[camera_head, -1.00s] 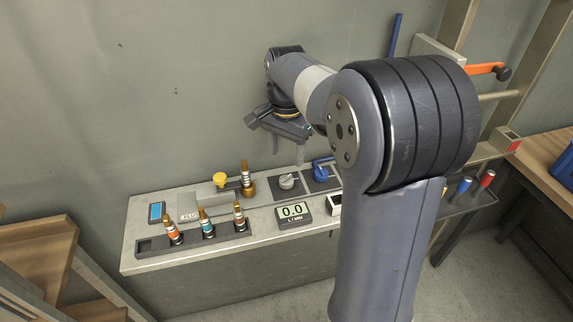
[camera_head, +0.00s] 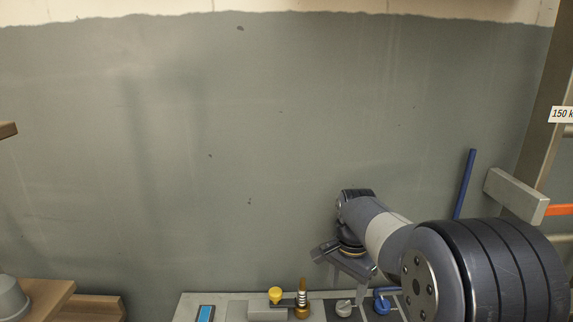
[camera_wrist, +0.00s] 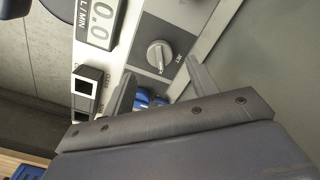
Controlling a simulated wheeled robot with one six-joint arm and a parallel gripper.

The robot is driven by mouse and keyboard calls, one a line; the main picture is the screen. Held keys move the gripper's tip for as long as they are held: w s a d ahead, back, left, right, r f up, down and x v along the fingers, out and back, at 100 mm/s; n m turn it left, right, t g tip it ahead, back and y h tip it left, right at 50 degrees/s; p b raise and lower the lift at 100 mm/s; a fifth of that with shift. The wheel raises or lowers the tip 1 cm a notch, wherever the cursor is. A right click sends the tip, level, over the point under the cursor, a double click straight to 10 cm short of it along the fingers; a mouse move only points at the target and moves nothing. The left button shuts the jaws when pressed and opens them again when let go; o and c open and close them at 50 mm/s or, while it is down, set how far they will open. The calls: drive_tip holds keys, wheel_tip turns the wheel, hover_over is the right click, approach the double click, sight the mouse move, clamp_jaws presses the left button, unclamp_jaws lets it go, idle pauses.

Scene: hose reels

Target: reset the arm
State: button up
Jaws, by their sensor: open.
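My gripper (camera_wrist: 160,85) shows in the wrist view with its two fingers apart and nothing between them. Past the fingers lie a grey knob (camera_wrist: 160,54) on a dark plate and a blue handle (camera_wrist: 143,97), partly hidden by a finger. In the head view my arm reaches in from the lower right. Its wrist is above the right part of the bench panel, and the fingertips are hard to make out there.
The panel (camera_head: 189,309) runs along the bottom edge with a yellow valve (camera_head: 275,295), a brass fitting (camera_head: 302,300), a grey knob (camera_head: 343,308) and a blue valve (camera_head: 382,304). A blue bar (camera_head: 464,184) stands against the wall at right. The wall area at left is free.

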sight(344, 304)
wheel_tip(344, 304, down, 6)
drive_tip(key=shift+r, duration=0.25)
drive_tip(key=shift+r, duration=0.1)
wheel_tip(344, 304, up, 11)
wheel_tip(344, 304, down, 11)
drive_tip(key=shift+r, duration=0.2)
drive_tip(key=shift+f, duration=0.35)
drive_tip(key=n+b, duration=0.2)
drive_tip(key=n, duration=0.4)
drive_tip(key=shift+n+b, duration=0.35)
drive_tip(key=shift+n, duration=0.05)
drive_tip(key=n+b, duration=0.2)
drive_tip(key=n, duration=0.3)
drive_tip(key=shift+b, duration=0.4)
wheel_tip(344, 304, up, 11)
drive_tip(key=p, duration=0.1)
